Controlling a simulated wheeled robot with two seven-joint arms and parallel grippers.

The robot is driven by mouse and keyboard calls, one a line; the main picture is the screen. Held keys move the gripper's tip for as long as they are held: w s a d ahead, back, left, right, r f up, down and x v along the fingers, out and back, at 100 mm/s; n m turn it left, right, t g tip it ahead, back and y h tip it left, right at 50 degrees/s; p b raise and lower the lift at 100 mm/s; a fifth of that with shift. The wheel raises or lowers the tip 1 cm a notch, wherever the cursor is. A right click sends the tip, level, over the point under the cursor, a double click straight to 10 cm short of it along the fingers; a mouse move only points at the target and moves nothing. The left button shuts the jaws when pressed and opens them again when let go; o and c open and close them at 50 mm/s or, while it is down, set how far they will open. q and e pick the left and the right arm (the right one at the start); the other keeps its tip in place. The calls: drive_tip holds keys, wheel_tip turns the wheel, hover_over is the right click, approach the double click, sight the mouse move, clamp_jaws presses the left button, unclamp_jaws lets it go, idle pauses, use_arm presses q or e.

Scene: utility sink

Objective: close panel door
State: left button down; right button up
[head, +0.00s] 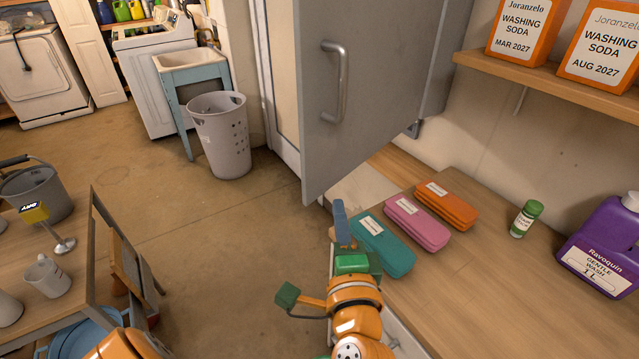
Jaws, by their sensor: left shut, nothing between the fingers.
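The panel door (378,75) is a large flat grey door at top centre in the head view. It stands open, swung out from the wall, with its bare lower corner above the floor. A grey bar handle (339,85) is on its face, upright.
Teal (382,247), pink (417,222) and orange (447,205) cases lie on the wooden counter (490,285) at right, with a green-capped bottle (526,219) and a purple jug (606,247). A shelf (560,88) is above. A perforated bin (220,135) stands left of the door. Open floor lies between.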

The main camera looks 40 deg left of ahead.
sight(318, 175)
use_arm(q)
drive_tip(key=w+a, duration=0.1)
drive_tip(key=a, duration=0.1)
drive_tip(key=w+a+p, duration=0.2)
drive_tip(key=a, duration=0.1)
drive_tip(key=shift+w+a+r, duration=0.15)
drive_tip(key=shift+a, duration=0.6)
